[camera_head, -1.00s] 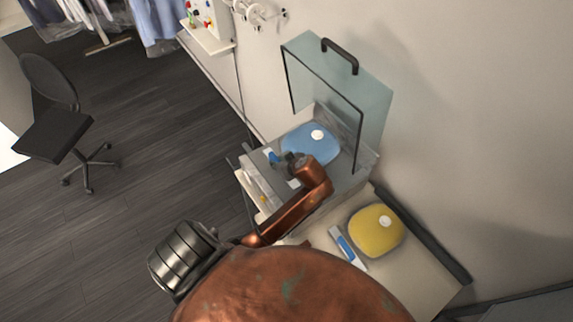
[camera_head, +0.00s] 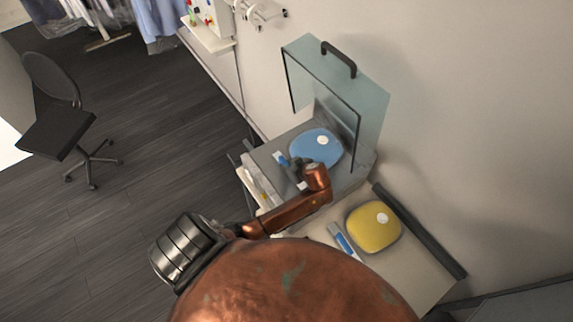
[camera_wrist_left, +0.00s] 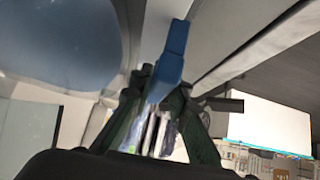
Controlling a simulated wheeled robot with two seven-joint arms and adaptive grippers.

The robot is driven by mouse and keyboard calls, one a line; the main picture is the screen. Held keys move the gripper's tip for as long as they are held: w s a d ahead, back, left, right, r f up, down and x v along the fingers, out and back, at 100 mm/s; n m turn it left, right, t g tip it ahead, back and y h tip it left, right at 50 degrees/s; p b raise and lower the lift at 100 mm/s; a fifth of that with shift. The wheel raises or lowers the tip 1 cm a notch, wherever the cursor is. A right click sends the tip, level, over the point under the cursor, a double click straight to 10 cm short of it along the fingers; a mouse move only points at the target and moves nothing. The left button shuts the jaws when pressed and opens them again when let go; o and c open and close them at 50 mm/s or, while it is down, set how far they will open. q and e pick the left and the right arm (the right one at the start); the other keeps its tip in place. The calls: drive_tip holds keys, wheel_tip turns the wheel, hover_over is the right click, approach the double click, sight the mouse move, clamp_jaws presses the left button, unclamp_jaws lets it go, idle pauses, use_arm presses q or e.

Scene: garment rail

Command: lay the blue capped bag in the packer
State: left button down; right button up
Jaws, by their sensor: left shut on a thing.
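The blue capped bag (camera_head: 314,147), rounded with a white cap, is over the grey bed of the packer (camera_head: 352,184), under its raised clear lid (camera_head: 372,100). Whether it touches the bed I cannot tell. My left gripper (camera_head: 297,163) is at the bag's near left side, shut on a blue tab (camera_head: 281,158). In the left wrist view the tab (camera_wrist_left: 173,60) stands between the fingertips (camera_wrist_left: 165,90), and the bag (camera_wrist_left: 60,40) fills the upper left. The join between tab and bag is hidden. My right gripper is not in view.
A yellow capped bag (camera_head: 373,227) and a white strip with a blue part (camera_head: 343,240) lie on the table (camera_head: 408,272) in front of the packer. The wall is close on the right. A chair (camera_head: 55,130) stands on the open floor at left.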

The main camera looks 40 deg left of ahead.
use_arm(q)
drive_tip(key=c, duration=1.8)
unclamp_jaws()
drive_tip(key=shift+c, duration=0.2)
drive_tip(key=shift+d, duration=0.1)
drive_tip(key=b+v, duration=0.2)
drive_tip(key=v, duration=1)
